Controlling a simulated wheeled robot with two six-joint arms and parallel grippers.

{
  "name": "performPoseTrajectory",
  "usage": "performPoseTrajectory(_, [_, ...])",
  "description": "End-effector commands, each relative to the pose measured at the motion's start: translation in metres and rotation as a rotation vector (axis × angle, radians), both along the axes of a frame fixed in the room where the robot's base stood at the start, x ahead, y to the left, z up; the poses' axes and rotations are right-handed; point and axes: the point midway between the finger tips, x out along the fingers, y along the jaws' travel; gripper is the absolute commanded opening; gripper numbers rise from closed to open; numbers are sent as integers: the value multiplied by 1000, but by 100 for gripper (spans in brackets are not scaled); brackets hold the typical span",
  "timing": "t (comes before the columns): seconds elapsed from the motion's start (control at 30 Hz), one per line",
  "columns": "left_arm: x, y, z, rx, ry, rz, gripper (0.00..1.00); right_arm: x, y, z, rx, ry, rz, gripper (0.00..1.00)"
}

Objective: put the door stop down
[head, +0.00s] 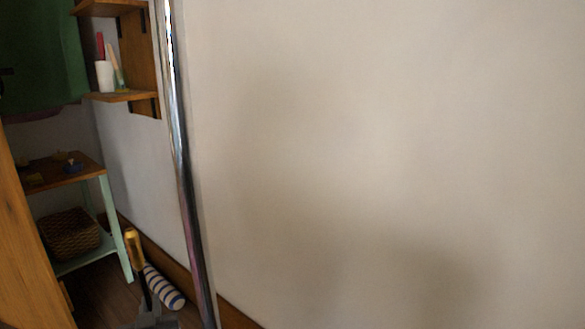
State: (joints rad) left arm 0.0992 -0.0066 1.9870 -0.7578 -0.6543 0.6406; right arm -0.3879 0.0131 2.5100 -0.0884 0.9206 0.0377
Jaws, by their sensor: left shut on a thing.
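My left gripper (142,275) comes in at the bottom left of the head view, with its grey body low in the picture and a dark finger reaching up. It is shut on a small tan-gold piece at its tip, which looks like the door stop (134,246). The door stop is held upright in the picture, in front of the green-legged shelf stand and the skirting. Its lower end is partly hidden by the gripper. I cannot tell its height above the floor. My right gripper is not in view.
A blue-and-white striped roll (164,288) shows just right of the gripper, near the wooden skirting. A shelf stand (119,228) holds a wicker basket (70,236). A chrome pole (182,150) stands before the pale wall (390,140). Some brown floor (100,296) shows at lower left.

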Motion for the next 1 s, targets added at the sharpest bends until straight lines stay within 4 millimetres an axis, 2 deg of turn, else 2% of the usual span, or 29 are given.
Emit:
performPoseTrajectory(0.03, [-2,-8,14,-2,-17,-28,0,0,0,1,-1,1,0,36])
performPoseTrajectory(0.27, [-13,-42,51,-1,-19,-154,0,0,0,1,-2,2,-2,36])
performPoseTrajectory(0.6, [-41,-88,110,2,-18,-348,0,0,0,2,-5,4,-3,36])
performPoseTrajectory(0.8, [-51,-99,126,4,-13,-397,0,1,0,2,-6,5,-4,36])
performPoseTrajectory(1.0, [-53,-102,128,4,-10,-408,0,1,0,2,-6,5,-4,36])
